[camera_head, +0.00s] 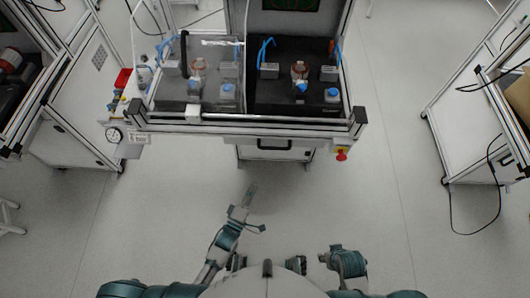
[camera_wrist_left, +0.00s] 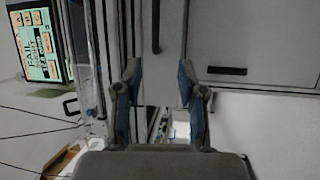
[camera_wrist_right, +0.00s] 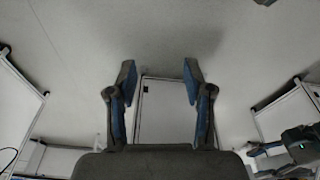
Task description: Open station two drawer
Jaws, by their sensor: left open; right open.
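The test bench (camera_head: 240,122) stands ahead with two bays side by side. The left bay (camera_head: 205,90) is behind a clear panel; the right bay (camera_head: 293,95) has a dark floor and several small fixtures. No label shows which is station two. A dark handle (camera_head: 274,146) sits on the cabinet front below the bench. My left gripper (camera_head: 250,192) reaches toward the bench, apart from it. In its wrist view the left gripper (camera_wrist_left: 158,75) is open with nothing between the fingers. My right gripper (camera_head: 330,250) is near my body; its wrist view shows the right gripper (camera_wrist_right: 159,72) open and empty.
A red emergency button (camera_head: 341,155) hangs at the bench's right front corner, and a gauge (camera_head: 114,135) is at its left. White cabinets stand at left (camera_head: 75,140) and right (camera_head: 465,120). The floor before the bench is clear. A monitor (camera_wrist_left: 45,40) reads FAIL.

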